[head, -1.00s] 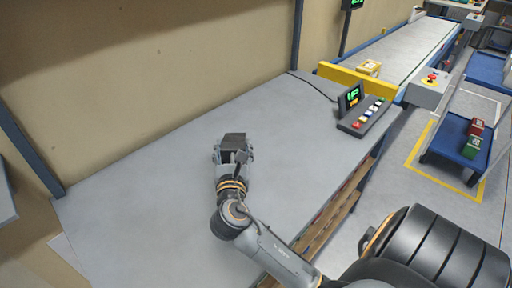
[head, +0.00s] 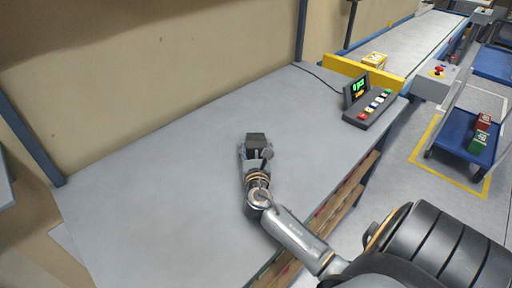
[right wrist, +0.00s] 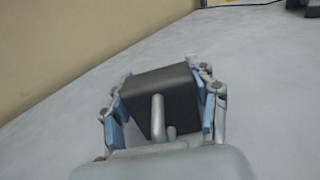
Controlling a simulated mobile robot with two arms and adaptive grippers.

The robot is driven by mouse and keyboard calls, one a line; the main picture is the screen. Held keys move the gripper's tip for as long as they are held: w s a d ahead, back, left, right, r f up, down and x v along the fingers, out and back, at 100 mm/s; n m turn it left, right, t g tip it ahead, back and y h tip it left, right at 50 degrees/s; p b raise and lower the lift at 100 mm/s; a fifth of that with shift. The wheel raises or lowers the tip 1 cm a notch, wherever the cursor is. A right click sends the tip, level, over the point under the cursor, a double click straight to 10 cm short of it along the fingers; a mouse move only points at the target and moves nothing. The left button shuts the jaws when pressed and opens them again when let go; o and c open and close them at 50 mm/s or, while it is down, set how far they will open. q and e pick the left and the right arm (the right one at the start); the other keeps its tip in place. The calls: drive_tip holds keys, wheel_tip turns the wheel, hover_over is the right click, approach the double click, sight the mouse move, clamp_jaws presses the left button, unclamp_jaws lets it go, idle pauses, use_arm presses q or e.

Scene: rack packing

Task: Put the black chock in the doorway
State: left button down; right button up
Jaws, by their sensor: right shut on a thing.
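The black chock (head: 257,140) is a dark block, held between the fingers of my right gripper (head: 256,150) over the grey table. In the right wrist view the chock (right wrist: 165,92) fills the space between the blue pads of the right gripper (right wrist: 163,108), which is shut on it. A grey peg-like handle stands out from the chock's near face. I cannot tell whether its underside touches the table. My left gripper is not in view. No doorway can be made out in these frames.
The grey table (head: 150,200) is clear around the gripper. A button console (head: 370,105) stands at its right end, by a yellow barrier (head: 360,72) and a conveyor (head: 415,38). A blue cart (head: 462,135) with red and green boxes stands on the floor at right.

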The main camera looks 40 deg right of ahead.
drive_tip(key=shift+r, duration=0.1)
drive_tip(key=o, duration=1.4)
drive_tip(key=shift+f, duration=0.2)
drive_tip(key=o, duration=0.3)
drive_tip(key=shift+a, duration=0.1)
drive_tip(key=shift+r, duration=0.1)
